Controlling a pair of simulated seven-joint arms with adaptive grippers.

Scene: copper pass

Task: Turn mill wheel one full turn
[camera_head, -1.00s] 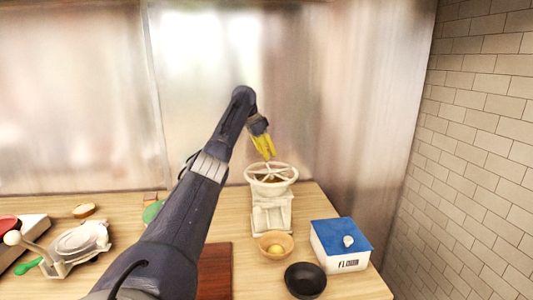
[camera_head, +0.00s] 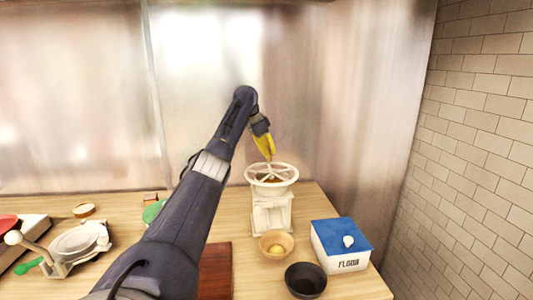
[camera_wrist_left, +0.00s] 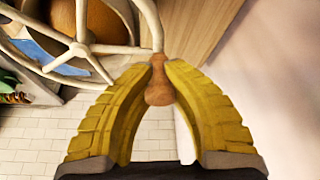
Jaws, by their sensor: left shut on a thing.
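The mill (camera_head: 271,212) is a pale stand on the counter, topped by a cream spoked wheel (camera_head: 288,178). In the left wrist view the wheel's rim and spokes (camera_wrist_left: 78,48) show at the upper left, over a brown bowl-like hopper (camera_wrist_left: 80,20). My left gripper (camera_head: 270,156) is at the far side of the wheel, above its rim. In the left wrist view its yellow fingers (camera_wrist_left: 160,78) are shut on a brown wooden knob (camera_wrist_left: 159,92) joined to the wheel's rim. My right gripper is not in view.
A wooden bowl (camera_head: 288,240) with something yellow sits before the mill. A black bowl (camera_head: 305,281) and a blue-lidded flour box (camera_head: 341,262) stand nearby. A white press-like device (camera_head: 62,262) is at left. A metal wall is behind the counter.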

